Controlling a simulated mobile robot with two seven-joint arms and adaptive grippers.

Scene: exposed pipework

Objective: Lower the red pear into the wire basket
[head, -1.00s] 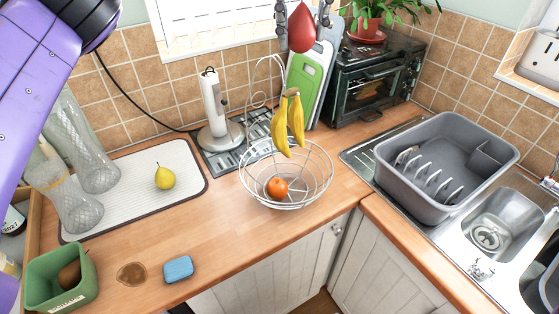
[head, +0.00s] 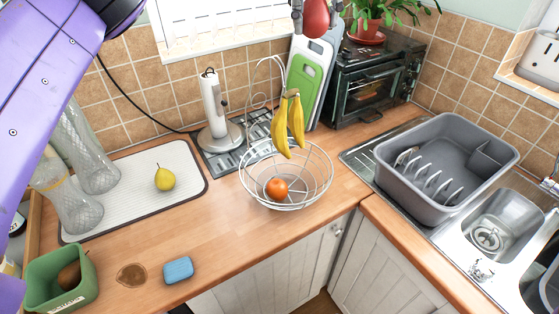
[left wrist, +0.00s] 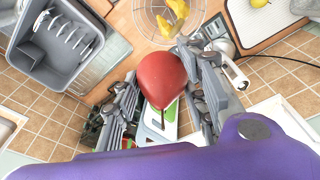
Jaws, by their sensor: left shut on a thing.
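The red pear (head: 317,20) is at the top edge of the head view, high above the counter and beyond the wire basket in the picture. My left gripper (head: 317,10) is shut on it, with fingers on both sides; most of the gripper is cut off by the frame. In the left wrist view, the pear (left wrist: 162,78) sits between the fingers of the gripper (left wrist: 165,90). The wire basket (head: 290,207) stands on the counter with an orange (head: 277,188) inside. My right gripper is not in view.
Yellow bananas (head: 289,124) hang from the hook over the basket. A paper towel holder (head: 215,115), green chopping board (head: 302,80) and toaster oven (head: 372,85) stand behind. A grey dish rack (head: 440,205) is right.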

